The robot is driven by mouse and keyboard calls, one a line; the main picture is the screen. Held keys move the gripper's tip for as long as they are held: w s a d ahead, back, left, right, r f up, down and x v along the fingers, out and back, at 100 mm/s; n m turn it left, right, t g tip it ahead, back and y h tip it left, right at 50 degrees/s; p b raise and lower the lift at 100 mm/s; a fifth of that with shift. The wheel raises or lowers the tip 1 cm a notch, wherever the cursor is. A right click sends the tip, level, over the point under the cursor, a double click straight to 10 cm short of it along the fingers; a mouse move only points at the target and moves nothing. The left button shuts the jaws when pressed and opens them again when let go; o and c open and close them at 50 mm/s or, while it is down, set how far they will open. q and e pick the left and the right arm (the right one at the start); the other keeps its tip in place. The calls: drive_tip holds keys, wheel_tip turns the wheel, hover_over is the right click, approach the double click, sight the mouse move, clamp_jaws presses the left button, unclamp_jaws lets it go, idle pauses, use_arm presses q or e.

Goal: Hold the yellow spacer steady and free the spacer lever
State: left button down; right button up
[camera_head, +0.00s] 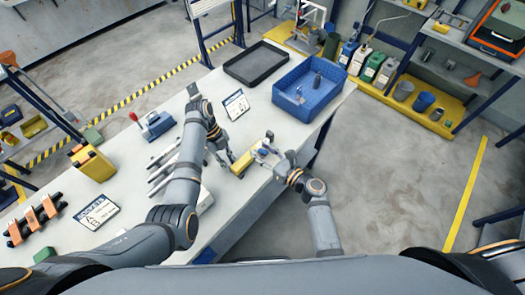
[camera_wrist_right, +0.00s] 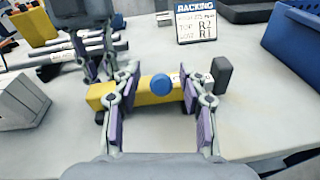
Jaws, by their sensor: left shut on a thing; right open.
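The yellow spacer (camera_head: 242,164) lies on the white table; in the right wrist view it is a yellow bar (camera_wrist_right: 146,97) with a blue round knob (camera_wrist_right: 162,84) on top. A dark grey block (camera_wrist_right: 222,75) is at its right end; I cannot tell whether this is the lever. My left gripper (camera_head: 225,156) is shut on the spacer near its left end, seen in the right wrist view (camera_wrist_right: 97,75). My right gripper (camera_wrist_right: 161,108) is open, its fingers spread either side of the blue knob with nothing clamped; it also shows in the head view (camera_head: 264,152).
A racking sign (camera_head: 236,105) stands behind the spacer. A blue bin (camera_head: 300,106) and a black tray (camera_head: 256,64) sit farther back. Grey rods (camera_head: 163,166) lie to the left, partly behind my left arm. A pale grey block (camera_wrist_right: 17,108) is at the left in the wrist view.

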drive_tip(key=shift+d, duration=0.1)
drive_tip(key=v, duration=1.2)
drive_tip(key=shift+t+y, duration=0.4)
drive_tip(key=shift+t, duration=0.3)
drive_tip(key=x, duration=0.3)
drive_tip(key=f+x, duration=0.1)
drive_tip(key=x, duration=0.7)
drive_tip(key=shift+w+a+f, duration=0.1)
drive_tip(key=shift+a+f, duration=0.15)
drive_tip(key=shift+f, duration=0.05)
clamp_jaws()
